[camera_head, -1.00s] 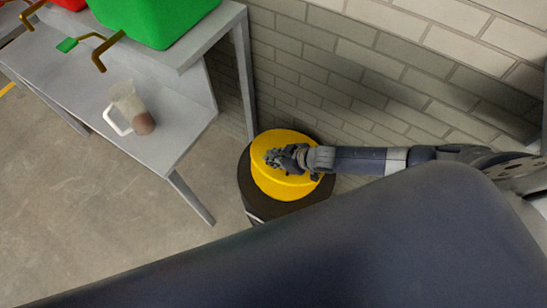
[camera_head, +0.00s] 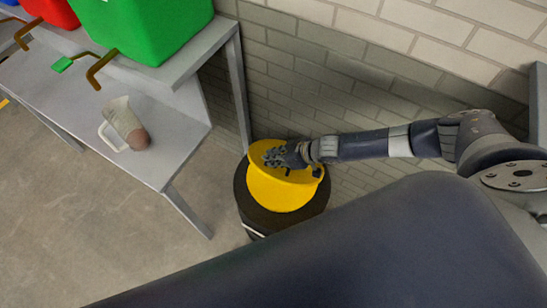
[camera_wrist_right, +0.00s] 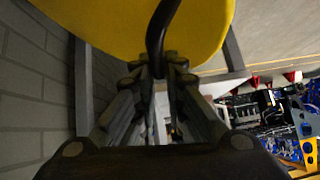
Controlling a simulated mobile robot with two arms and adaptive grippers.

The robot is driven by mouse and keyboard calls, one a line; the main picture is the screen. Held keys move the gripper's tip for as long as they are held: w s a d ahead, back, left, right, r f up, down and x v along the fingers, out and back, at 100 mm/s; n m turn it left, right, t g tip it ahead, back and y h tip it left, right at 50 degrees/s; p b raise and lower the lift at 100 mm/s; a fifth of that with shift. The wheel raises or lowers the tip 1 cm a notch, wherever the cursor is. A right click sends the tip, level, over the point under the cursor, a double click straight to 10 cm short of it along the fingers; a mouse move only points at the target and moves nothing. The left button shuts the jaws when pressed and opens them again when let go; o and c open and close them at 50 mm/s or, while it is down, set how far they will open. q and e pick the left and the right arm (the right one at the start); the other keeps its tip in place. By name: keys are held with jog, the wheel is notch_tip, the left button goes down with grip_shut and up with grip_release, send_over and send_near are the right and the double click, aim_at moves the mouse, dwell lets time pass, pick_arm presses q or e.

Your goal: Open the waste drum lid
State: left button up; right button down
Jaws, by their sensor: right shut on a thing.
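The waste drum (camera_head: 242,205) is a dark round drum on the floor by the brick wall. Its yellow lid (camera_head: 283,193) shows on top and looks tilted; whether a gap is open under it is hard to tell. My right gripper (camera_head: 272,158) is at the far part of the lid, its arm coming in from the right. In the right wrist view, the yellow lid (camera_wrist_right: 120,25) fills the top, and its black curved handle (camera_wrist_right: 160,30) runs down between the fingers of my right gripper (camera_wrist_right: 160,72), which is shut on it. My left gripper is not in view.
A grey table (camera_head: 165,155) stands left of the drum with a jug (camera_head: 125,122) on it. A green bin (camera_head: 150,30) and a red bin (camera_head: 50,12) sit on the shelf above. The brick wall (camera_head: 330,75) is close behind the drum.

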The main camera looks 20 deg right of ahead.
jog(key=shift+w+d+r, duration=0.1)
jog(key=shift+w+r, duration=0.4)
jog(key=shift+r, duration=0.15)
jog(key=shift+w+d+r+y+b, duration=0.2)
jog(key=shift+d+r+y+b, duration=0.05)
jog(key=shift+d+y+b, duration=0.1)
jog(key=shift+w+d+r, duration=0.55)
jog(key=shift+d+r, duration=0.25)
jog(key=shift+r, duration=0.1)
jog(key=shift+w+r, duration=0.1)
jog(key=shift+m+g+y, duration=0.4)
jog(key=shift+y, duration=0.05)
jog(key=w+d+r, duration=0.2)
jog(key=d, duration=0.1)
jog(key=shift+w+d+r, duration=0.2)
jog(key=shift+w+d, duration=0.05)
